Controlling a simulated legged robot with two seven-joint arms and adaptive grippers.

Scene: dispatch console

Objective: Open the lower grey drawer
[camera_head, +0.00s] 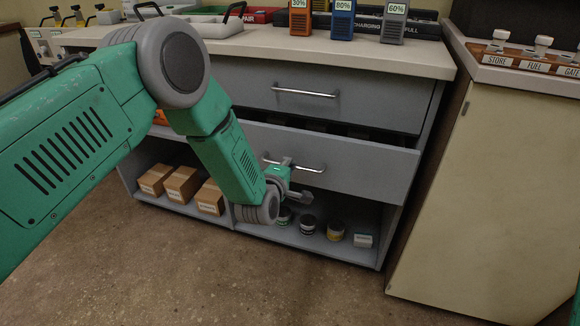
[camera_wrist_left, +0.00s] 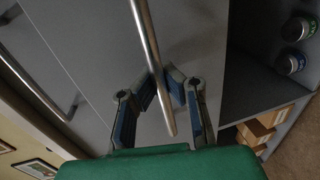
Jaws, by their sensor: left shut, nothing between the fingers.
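The lower grey drawer (camera_head: 365,168) stands partly out, its front forward of the upper drawer, with a dark gap above it. Its metal bar handle (camera_head: 312,168) shows in the head view, with its left part near my gripper. My left gripper (camera_head: 300,194) is shut and empty, at the handle. In the left wrist view the bar handle (camera_wrist_left: 148,40) runs between the camera and the grey drawer front, crossing the left gripper's fingertips (camera_wrist_left: 163,76). I cannot tell whether the fingers are hooked behind the bar. My right gripper is out of view.
The closed upper drawer (camera_head: 350,100) has its own handle (camera_head: 304,93). Below, an open shelf holds cardboard boxes (camera_head: 182,185) and several small cans (camera_head: 307,224). A beige cabinet (camera_head: 480,190) stands at the right. The floor (camera_head: 270,285) in front is clear.

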